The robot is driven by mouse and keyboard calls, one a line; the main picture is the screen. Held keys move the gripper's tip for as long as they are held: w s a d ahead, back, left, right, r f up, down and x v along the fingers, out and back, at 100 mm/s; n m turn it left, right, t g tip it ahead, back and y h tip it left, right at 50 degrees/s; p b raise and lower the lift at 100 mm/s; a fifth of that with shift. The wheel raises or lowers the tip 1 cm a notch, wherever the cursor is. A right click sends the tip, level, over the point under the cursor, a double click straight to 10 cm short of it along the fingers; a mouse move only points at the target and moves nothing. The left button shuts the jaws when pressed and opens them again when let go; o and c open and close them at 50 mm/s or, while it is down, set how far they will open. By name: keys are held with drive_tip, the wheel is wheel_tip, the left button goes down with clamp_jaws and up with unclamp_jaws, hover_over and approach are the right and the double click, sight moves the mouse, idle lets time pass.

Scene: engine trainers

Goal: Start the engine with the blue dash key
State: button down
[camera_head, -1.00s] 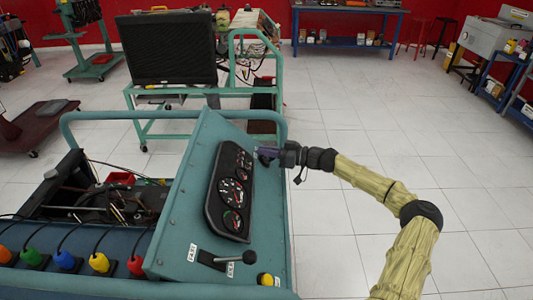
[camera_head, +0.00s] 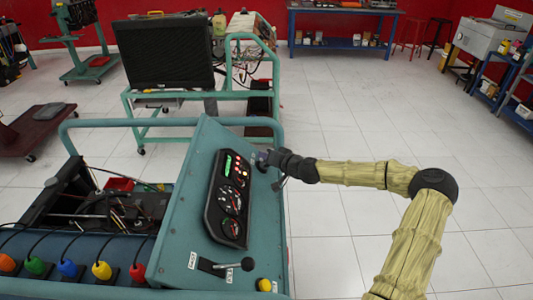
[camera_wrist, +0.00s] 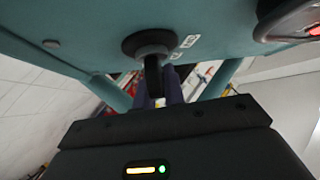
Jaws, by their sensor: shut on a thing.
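The dash panel (camera_head: 228,198) stands on the sloped teal console (camera_head: 183,215). A green bar and several red lamps are lit on it. My gripper (camera_head: 264,160) is at the console's upper right, beside the panel. It is shut on the key (camera_wrist: 152,76), which looks dark in the wrist view. The key sits in the round black ignition switch (camera_wrist: 149,44), next to small white labels. The gripper hides most of the switch and key in the head view. Bluish-purple shows at the jaws, and I cannot tell whether it is key or finger.
A lever (camera_head: 225,265) and a yellow knob (camera_head: 264,285) are low on the console. Coloured plugs (camera_head: 68,268) line its left front. A teal rail (camera_head: 130,122) runs behind, with a monitor (camera_head: 168,52) on a cart beyond. The tiled floor at right is clear.

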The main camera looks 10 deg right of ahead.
drive_tip(key=shift+d+m+h+p, duration=0.1)
drive_tip(key=shift+m+h+p, duration=0.35)
drive_tip(key=shift+m+h, duration=0.35)
drive_tip(key=shift+f, duration=0.1)
drive_tip(key=c, duration=1.5)
unclamp_jaws()
drive_tip(key=v, duration=1.7)
drive_tip(key=shift+d+r+b, duration=0.25)
drive_tip(key=shift+b, duration=0.15)
